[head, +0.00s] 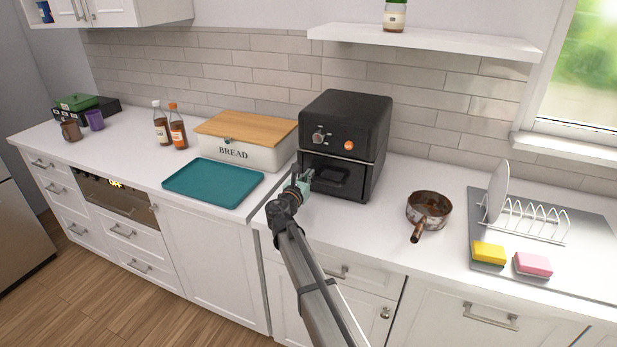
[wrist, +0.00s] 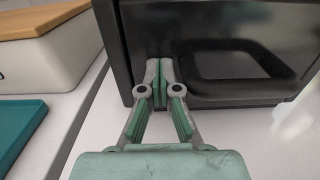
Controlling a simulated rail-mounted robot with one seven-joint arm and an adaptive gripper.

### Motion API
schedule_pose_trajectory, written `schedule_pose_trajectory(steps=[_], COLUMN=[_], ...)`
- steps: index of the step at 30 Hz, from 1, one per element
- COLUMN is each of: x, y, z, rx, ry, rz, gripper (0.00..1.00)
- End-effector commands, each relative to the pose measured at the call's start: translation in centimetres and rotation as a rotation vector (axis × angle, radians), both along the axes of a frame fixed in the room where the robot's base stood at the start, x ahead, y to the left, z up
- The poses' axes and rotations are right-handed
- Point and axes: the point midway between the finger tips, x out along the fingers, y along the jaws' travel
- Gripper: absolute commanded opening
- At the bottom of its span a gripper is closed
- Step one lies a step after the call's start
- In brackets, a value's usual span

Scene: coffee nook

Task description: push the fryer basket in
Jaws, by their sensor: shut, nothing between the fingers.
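The black air fryer (head: 350,120) stands on the counter in the middle of the head view, with two knobs on its upper front. I cannot tell how far out the basket sits. My gripper (head: 305,178) is shut and empty at the left part of the basket front. In the wrist view its fingertips (wrist: 160,68) meet right at the dark front and seem to touch it.
A teal tray (head: 213,183) and a bread box (head: 245,152) lie left of the fryer. A copper-brown pan (head: 430,208) stands to the right, then a dish rack (head: 525,220) and sponges (head: 489,253). The counter between fryer and pan is clear.

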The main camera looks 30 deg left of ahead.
Motion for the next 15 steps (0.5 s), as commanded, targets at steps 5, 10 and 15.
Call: schedule_pose_trajectory(steps=[5, 10, 15], x=[0.2, -1.6, -4.7], y=[0.1, -0.8, -1.9], z=[0.5, 0.4, 0.0], rx=[-0.001, -0.001, 0.001], ry=[-0.007, -0.005, -0.004], rz=[0.001, -0.003, -0.007], gripper=[0.0, 0.0, 0.0])
